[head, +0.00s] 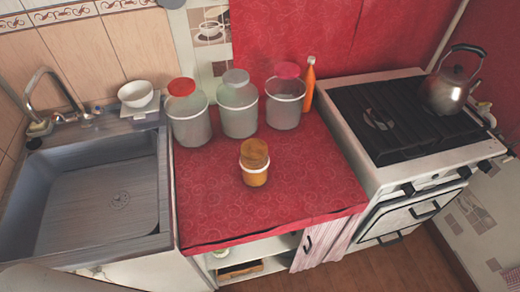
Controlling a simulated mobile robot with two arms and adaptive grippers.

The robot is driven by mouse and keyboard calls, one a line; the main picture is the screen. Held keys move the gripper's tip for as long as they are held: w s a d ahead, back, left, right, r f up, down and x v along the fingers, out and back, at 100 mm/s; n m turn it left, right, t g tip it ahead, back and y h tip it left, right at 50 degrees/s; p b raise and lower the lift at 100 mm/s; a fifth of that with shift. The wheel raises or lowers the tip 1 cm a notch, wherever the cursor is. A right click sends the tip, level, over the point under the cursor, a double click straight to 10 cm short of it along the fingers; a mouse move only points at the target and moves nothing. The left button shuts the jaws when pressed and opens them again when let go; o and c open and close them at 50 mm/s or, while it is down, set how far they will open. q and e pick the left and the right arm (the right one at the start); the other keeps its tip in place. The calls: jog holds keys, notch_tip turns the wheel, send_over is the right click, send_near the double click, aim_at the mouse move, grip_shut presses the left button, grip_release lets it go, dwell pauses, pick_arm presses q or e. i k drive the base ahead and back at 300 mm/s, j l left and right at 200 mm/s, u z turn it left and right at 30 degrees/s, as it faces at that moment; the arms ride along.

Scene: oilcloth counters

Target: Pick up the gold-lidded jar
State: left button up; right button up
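The gold-lidded jar (254,163) stands upright near the middle of the red oilcloth counter (215,205) in the head view. It is small, with a brownish-gold lid, an amber body and a pale band around it. Nothing touches it. Neither of my grippers shows in the head view.
Three larger jars stand behind it: one red-lidded (188,115), one grey-lidded (238,108), one pink-lidded (285,100). An orange bottle (309,84) is beside them. A sink (95,195) lies left; a stove (395,120) with a kettle (451,88) stands right. The counter's front is clear.

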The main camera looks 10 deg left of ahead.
aim_at(254, 174)
jog(key=k+j+z, duration=0.75)
jog(key=k, duration=0.15)
